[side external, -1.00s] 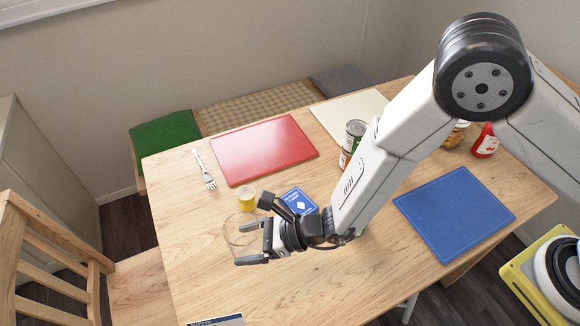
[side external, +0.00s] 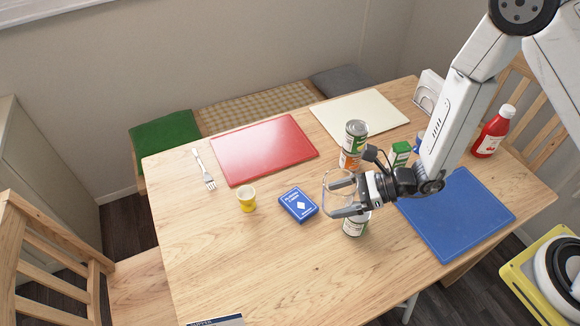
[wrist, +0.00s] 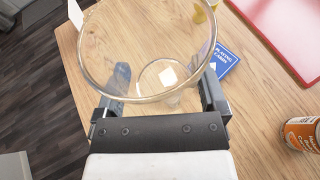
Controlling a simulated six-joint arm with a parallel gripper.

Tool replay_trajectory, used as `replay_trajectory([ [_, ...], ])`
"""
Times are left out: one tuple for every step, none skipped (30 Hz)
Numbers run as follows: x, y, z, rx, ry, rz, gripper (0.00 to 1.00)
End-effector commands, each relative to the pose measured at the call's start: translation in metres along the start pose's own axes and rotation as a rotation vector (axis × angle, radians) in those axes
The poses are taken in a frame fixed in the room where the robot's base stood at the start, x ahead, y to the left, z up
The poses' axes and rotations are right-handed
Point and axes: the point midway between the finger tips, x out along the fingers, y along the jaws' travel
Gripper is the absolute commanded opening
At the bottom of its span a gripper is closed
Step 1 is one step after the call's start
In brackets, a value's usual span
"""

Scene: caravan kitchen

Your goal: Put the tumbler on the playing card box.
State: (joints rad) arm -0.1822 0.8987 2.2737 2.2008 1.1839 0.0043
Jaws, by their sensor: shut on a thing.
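The tumbler (side external: 327,197) is clear glass, and my gripper (side external: 346,195) is shut on it, holding it above the table. In the wrist view the tumbler (wrist: 142,92) fills the space between the two fingers, rim toward the camera. The playing card box (side external: 298,205) is blue and lies flat on the table, left of my gripper and apart from the tumbler. In the wrist view the box (wrist: 226,60) shows partly behind the tumbler and a finger.
A yellow cup (side external: 247,198) stands left of the box. Stacked cans (side external: 354,142) stand behind my gripper, and another can (side external: 355,224) is just below it. A red board (side external: 264,150), a blue board (side external: 455,215) and a fork (side external: 204,170) lie around.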

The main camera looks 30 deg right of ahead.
Motion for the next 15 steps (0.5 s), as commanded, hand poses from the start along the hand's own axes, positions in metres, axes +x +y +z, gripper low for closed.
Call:
replay_trajectory([
  [-0.008, -0.002, -0.001, 0.004, -0.004, -0.003, 0.12],
  [-0.012, -0.002, -0.002, 0.005, -0.006, -0.003, 0.12],
  [-0.016, -0.002, -0.003, 0.006, -0.008, -0.001, 0.12],
  [-0.019, -0.002, -0.003, 0.007, -0.01, -0.001, 0.12],
  [-0.021, -0.002, -0.004, 0.008, -0.011, 0.0, 0.12],
  [-0.024, -0.001, -0.004, 0.009, -0.012, 0.002, 0.12],
  [-0.025, -0.001, -0.004, 0.01, -0.013, 0.003, 0.12],
  [-0.026, -0.001, -0.004, 0.01, -0.013, 0.003, 0.12],
  [-0.027, -0.001, -0.005, 0.011, -0.014, 0.003, 0.12],
  [-0.028, -0.001, -0.005, 0.011, -0.014, 0.003, 0.12],
  [-0.028, -0.001, -0.005, 0.011, -0.014, 0.003, 0.12],
  [-0.028, -0.001, -0.005, 0.011, -0.014, 0.003, 0.12],
  [-0.028, -0.001, -0.005, 0.011, -0.014, 0.003, 0.12],
  [-0.028, -0.001, -0.005, 0.011, -0.014, 0.003, 0.12],
  [-0.027, -0.002, -0.005, 0.01, -0.014, 0.004, 0.12],
])
